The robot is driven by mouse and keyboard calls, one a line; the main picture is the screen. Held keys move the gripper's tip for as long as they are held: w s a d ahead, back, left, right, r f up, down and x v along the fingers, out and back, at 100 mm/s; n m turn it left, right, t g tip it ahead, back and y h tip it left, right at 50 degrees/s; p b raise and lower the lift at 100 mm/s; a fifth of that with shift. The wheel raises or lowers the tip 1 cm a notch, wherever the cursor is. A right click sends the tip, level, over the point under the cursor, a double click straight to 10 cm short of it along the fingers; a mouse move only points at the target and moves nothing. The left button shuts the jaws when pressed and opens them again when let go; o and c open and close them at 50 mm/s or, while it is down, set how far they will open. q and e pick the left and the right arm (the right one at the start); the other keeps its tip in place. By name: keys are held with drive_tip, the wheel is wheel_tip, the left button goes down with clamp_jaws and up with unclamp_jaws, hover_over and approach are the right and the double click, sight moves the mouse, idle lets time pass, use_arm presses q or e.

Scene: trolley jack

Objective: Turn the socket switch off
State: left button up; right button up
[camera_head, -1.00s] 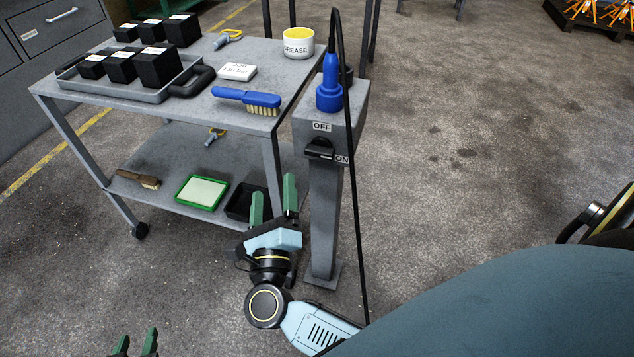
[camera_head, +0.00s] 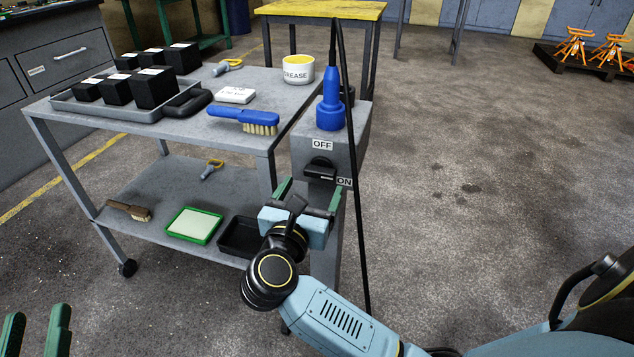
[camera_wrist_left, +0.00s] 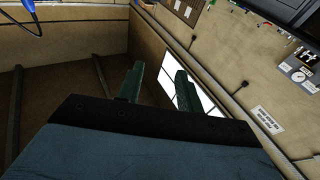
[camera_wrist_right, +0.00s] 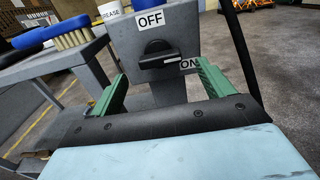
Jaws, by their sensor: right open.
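The socket switch is a black rotary knob (camera_head: 319,170) on the front of a grey post box (camera_head: 345,145). Its handle lies roughly level, toward the ON label (camera_head: 345,182); the OFF label (camera_head: 322,145) is above. A blue plug (camera_head: 330,105) with a black cable stands on top of the box. My right gripper (camera_head: 310,188) is open just in front of and below the knob. In the right wrist view the knob (camera_wrist_right: 160,55) appears between and beyond the green fingertips, apart from them. My left gripper (camera_head: 35,325) is open and empty, low at the far left.
A grey trolley (camera_head: 190,128) stands left of the post, carrying a blue brush (camera_head: 243,118), a grease tub (camera_head: 298,70) and a tray of black blocks (camera_head: 105,108). The black cable (camera_head: 358,240) hangs down right of the box.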

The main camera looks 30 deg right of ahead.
sight(318, 176)
use_arm(q)
drive_tip(key=shift+s+d+r+t+h+b, duration=0.1)
drive_tip(key=shift+s+r+t+h+b, duration=0.2)
drive_tip(key=shift+r+t, duration=0.55)
drive_tip(key=shift+s+r+t+h+b, duration=0.15)
drive_tip(key=shift+s+r+t, duration=0.35)
drive_tip(key=shift+r, duration=0.55)
use_arm(e)
drive_tip(key=shift+x, duration=2.25)
use_arm(q)
drive_tip(key=shift+w, duration=0.1)
use_arm(e)
drive_tip(key=shift+c, duration=0.4)
drive_tip(key=c, duration=0.9)
